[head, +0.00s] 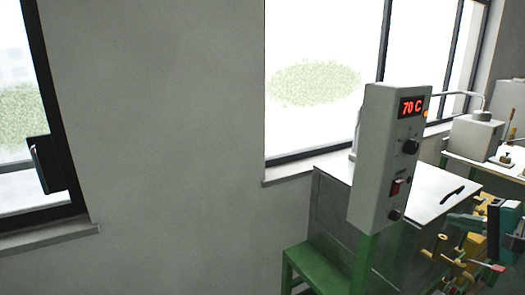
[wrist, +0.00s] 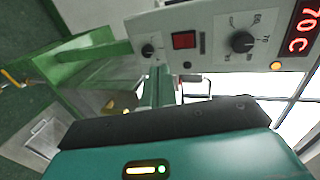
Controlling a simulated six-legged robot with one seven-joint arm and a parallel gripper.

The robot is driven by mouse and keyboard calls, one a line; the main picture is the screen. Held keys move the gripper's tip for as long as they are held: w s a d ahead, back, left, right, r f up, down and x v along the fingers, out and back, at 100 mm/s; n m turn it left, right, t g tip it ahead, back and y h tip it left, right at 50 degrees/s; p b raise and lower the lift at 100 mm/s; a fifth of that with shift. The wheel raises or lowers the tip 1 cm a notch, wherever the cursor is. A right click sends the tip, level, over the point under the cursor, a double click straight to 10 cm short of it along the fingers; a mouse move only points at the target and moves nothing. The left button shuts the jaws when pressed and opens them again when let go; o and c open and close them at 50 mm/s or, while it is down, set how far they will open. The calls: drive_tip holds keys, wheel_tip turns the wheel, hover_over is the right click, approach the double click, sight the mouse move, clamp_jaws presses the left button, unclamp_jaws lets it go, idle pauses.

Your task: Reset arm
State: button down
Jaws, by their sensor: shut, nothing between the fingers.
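My gripper (wrist: 170,122) fills the lower part of the wrist view as a teal body with a dark front edge and a small lit indicator. It is shut and holds nothing; its fingertips are not clearly visible. A grey control box (head: 385,160) with a red "70 C" display stands right of centre in the head view. The control box also shows in the wrist view (wrist: 215,45), just beyond my gripper, with black knobs and a red switch. I see a gap between them, but cannot tell its width.
The box stands by a white-topped bench (head: 425,180) with a dark handle-like item on it. A green stand (head: 315,265) is below. Yellow, green and teal parts crowd the lower right of the head view. Grey wall (head: 165,130) and windows lie behind; the left side looks clear.

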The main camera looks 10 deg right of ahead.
drive_tip(key=a+f+n+g, duration=0.3)
drive_tip(key=a+g, duration=0.1)
drive_tip(key=a, duration=0.8)
drive_tip(key=a+f+n+g, duration=0.3)
drive_tip(key=a, duration=0.8)
drive_tip(key=s+a+f+n+g+h, duration=0.1)
drive_tip(key=s+a+f+n+h, duration=0.3)
drive_tip(key=s+a+n, duration=0.3)
drive_tip(key=shift+s+a+f+n+h, duration=0.25)
drive_tip(key=shift+s+a+n+h, duration=0.2)
drive_tip(key=shift+a, duration=1.75)
